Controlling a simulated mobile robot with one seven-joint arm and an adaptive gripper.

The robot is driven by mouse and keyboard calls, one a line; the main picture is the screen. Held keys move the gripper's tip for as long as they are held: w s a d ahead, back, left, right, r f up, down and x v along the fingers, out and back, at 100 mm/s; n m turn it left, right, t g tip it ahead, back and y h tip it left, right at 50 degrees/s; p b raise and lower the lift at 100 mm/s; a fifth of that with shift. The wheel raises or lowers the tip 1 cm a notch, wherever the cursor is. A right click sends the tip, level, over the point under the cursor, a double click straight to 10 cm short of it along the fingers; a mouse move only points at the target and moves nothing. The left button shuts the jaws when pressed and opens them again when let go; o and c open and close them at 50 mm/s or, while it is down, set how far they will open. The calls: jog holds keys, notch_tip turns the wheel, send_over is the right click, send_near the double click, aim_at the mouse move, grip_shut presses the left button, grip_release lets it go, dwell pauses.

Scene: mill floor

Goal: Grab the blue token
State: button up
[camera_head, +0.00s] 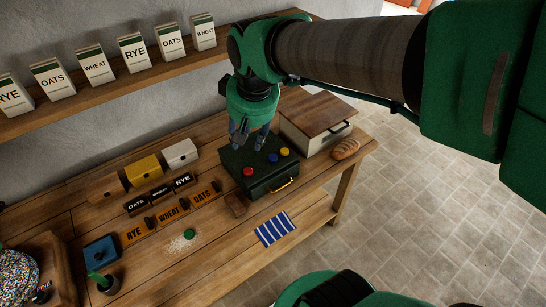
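The blue token (271,157) is a small round piece on top of a dark green box (262,186) with a yellow handle. It lies between a red token (248,171) at the left and a yellow token (286,153) at the right. My gripper (249,147) points down over the back part of the box, behind and left of the blue token. Its fingers are apart with nothing seen between them. The blue token is in full view and looks clear of the fingers. The gripper's exact height above the box is hard to tell.
A wooden-lidded bin (316,118) and a loaf (346,149) stand right of the box. Name blocks (168,213) and small coloured boxes (145,170) stand left. A striped cloth (275,229) lies in front. A shelf of cartons (95,66) is behind. A green disc (188,234) lies near the front.

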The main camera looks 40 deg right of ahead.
jog(key=w+d+f+m+g+p, duration=0.1)
jog(key=w+d+f+g+p, duration=0.1)
jog(key=w+d+f, duration=0.7)
jog(key=m+g+p, duration=0.1)
jog(key=g+p, duration=0.1)
send_over(273, 156)
notch_tip(273, 156, down, 10)
jog(key=shift+s+d+r+y, duration=0.1)
jog(key=shift+y, duration=0.2)
jog(key=shift+f+b, duration=0.45)
jog(key=shift+f, duration=3.85)
jog(key=shift+f, duration=2.6)
jog(key=shift+c, duration=0.5)
